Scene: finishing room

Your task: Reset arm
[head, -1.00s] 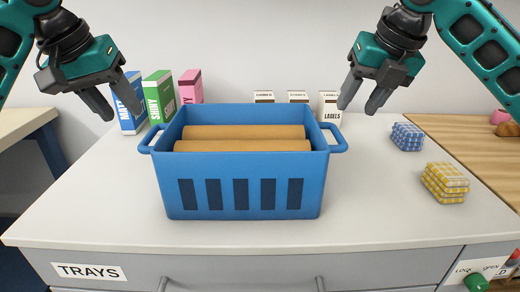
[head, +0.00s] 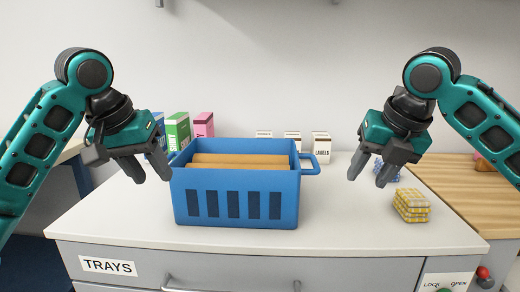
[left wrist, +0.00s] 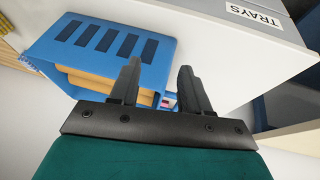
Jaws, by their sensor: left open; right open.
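My left gripper (head: 152,172) is open and empty. In the head view it hangs in front of the left end of the blue basket (head: 236,210) and hides its left handle. In the left wrist view my left gripper's two fingers (left wrist: 155,88) are spread with nothing between them, and the basket (left wrist: 160,45) shows beyond them. My right gripper (head: 371,176) is open and empty, to the right of the basket, apart from its right handle. The basket stands upright on the white counter and holds brown rolls (head: 240,160).
Blue, green (head: 178,131) and pink (head: 203,125) boxes stand behind the basket, with white label boxes (head: 321,147) further right. Folded yellow checked cloths (head: 411,206) lie right, blue ones (head: 388,170) behind my right gripper. A wooden board (head: 462,180) is far right. The front counter strip is clear.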

